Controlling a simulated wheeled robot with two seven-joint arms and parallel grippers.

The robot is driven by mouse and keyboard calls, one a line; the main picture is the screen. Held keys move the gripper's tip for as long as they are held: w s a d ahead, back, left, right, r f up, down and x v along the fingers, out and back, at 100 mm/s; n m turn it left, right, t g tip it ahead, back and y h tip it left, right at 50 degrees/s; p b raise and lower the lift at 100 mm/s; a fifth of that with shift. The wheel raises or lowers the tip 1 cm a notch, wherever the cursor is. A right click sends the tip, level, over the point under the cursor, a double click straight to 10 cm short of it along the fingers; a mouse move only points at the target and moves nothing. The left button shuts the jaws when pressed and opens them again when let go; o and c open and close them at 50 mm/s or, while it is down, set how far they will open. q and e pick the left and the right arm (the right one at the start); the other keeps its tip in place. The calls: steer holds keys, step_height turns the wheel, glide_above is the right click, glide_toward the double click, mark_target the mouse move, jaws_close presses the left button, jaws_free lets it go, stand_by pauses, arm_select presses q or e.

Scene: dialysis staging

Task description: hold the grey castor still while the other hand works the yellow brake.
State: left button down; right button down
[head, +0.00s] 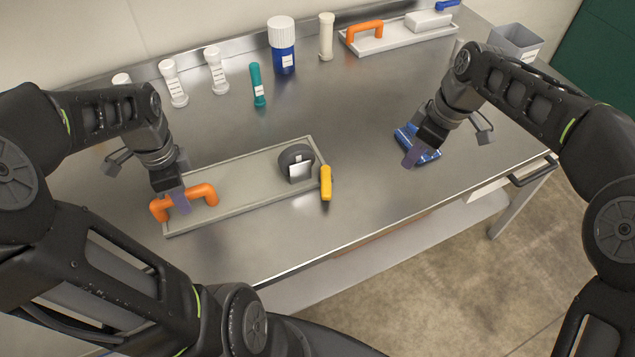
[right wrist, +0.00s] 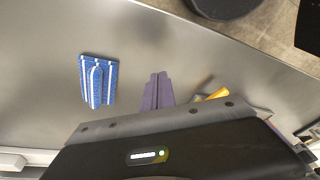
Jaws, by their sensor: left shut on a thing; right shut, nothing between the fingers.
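The grey castor (head: 291,156) sits at the right end of a long grey tray (head: 245,203), with a white label on its front. The yellow brake (head: 326,184) sticks out beside the castor, over the tray's right edge. A bit of yellow, apparently the brake, also shows in the right wrist view (right wrist: 218,94). My left gripper (head: 181,202) is shut on the orange handle (head: 205,190) at the tray's left end, away from the castor. My right gripper (head: 411,157) is shut and empty, right of the brake; its fingers show in the right wrist view (right wrist: 157,91).
A blue, white-striped thing (right wrist: 98,82) lies on the steel table near my right gripper. Bottles and tubes, including a blue jar (head: 284,58) and a teal tube (head: 257,85), stand behind. Another tray (head: 400,38) and a grey bin (head: 515,43) are at the back.

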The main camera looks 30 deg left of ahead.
mark_target(326, 184)
arm_select(q)
steer(key=shift+d, duration=0.1)
arm_select(e)
steer(key=s+a+r+n, duration=0.3)
steer(key=s+a, duration=0.4)
steer(key=s+a+r+n+g, duration=0.1)
steer(key=s+a+r+n, duration=0.1)
steer(key=s+a+n, duration=0.2)
steer(key=s+a, duration=0.3)
steer(key=a, duration=0.1)
steer(key=shift+r, duration=0.4)
steer(key=shift+a+f, duration=0.1)
steer(key=x, duration=1)
steer(key=shift+s+a, duration=0.1)
steer(key=shift+a, duration=0.1)
steer(key=w+d, duration=0.2)
steer(key=d, duration=0.1)
steer(key=shift+w+d, duration=0.1)
steer(key=shift+d, duration=0.15)
